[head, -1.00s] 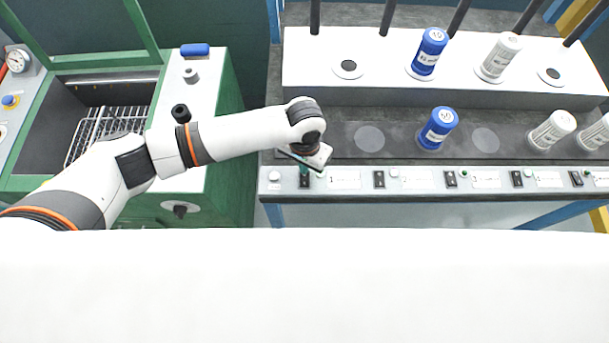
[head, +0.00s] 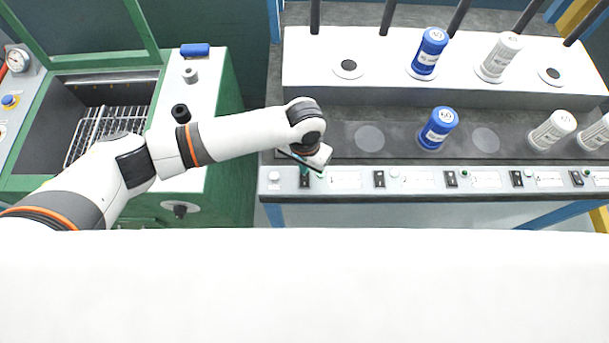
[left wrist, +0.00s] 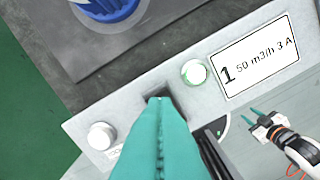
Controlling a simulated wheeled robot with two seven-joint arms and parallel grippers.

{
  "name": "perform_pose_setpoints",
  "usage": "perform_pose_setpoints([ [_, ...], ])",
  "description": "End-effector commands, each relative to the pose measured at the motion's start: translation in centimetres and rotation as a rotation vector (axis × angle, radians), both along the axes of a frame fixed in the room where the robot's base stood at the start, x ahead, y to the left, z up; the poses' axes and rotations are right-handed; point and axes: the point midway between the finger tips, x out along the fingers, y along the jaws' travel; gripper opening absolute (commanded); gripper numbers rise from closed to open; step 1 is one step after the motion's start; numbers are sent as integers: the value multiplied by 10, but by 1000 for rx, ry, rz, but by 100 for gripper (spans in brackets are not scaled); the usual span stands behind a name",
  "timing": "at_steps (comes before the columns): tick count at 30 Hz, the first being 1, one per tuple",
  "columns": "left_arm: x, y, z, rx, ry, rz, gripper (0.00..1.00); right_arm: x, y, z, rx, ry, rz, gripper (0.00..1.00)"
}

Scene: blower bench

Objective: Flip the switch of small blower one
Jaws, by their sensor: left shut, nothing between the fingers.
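The label reading "1, 50 m3/h 3 A" (left wrist: 260,58) is on the pale front panel (head: 410,180). Just left of it is a round lamp (left wrist: 195,72) with a green tint. The dark switch of blower one (head: 304,183) is left of that label in the head view. My left gripper (head: 305,172) is shut and empty, with its teal fingertips (left wrist: 160,102) at this switch. The fingers hide much of the switch, so contact and its position cannot be told. My right gripper (left wrist: 265,118) shows small in the left wrist view, its teal fingers apart and empty.
A round white button (left wrist: 102,135) is left of the switch. More switches (head: 379,179) and lamps run along the panel to the right. Blue (head: 437,128) and white (head: 552,130) canisters stand behind it. A green cabinet (head: 225,130) is left of the bench.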

Motion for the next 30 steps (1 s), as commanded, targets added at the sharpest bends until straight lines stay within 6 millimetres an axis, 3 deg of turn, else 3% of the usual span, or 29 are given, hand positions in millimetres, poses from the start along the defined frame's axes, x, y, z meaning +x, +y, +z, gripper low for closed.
perform_pose_setpoints([
  [30, 0, 0, -16, 0, 0, 1, 0, 0, -2, -7, -3, -1, 1, 36],
])
